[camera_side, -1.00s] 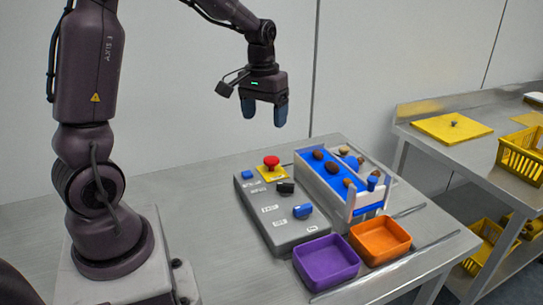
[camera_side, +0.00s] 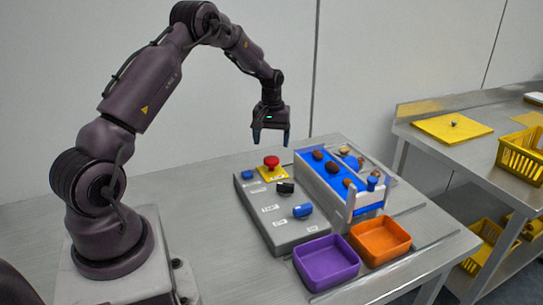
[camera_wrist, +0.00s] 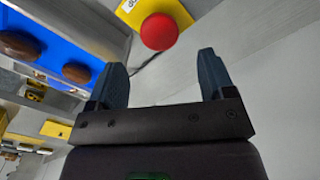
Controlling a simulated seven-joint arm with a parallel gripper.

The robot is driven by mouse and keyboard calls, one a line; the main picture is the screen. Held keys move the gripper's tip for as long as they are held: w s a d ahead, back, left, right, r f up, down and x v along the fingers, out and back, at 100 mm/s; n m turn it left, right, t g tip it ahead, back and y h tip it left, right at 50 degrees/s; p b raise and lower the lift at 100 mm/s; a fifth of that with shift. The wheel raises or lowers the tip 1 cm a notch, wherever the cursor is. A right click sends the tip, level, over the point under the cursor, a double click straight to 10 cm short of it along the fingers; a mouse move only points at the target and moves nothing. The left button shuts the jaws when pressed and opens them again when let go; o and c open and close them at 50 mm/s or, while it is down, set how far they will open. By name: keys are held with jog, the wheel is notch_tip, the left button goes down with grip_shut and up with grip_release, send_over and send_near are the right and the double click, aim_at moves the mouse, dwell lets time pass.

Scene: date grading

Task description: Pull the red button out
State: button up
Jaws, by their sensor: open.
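The red button (camera_side: 271,162) is a round mushroom head on a yellow plate (camera_side: 274,174) at the far end of the grey control panel (camera_side: 288,235). My gripper (camera_side: 271,139) is open and empty. It points down above the far end of the panel, close to the button and apart from it. In the wrist view, the red button (camera_wrist: 159,32) shows at the top centre, beyond the two blue-grey fingertips (camera_wrist: 162,72), with its yellow plate (camera_wrist: 183,14) partly behind it. Nothing is between the fingers.
The panel also carries a blue button (camera_side: 247,174), a black knob (camera_side: 285,188) and a blue knob (camera_side: 302,211). The blue-lined sorter (camera_side: 353,208) with several dates stands close right. A purple tray (camera_side: 327,281) and an orange tray (camera_side: 381,258) sit in front.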

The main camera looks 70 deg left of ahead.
aim_at(271, 158)
notch_tip(271, 158, down, 6)
jog(key=shift+r, duration=0.15)
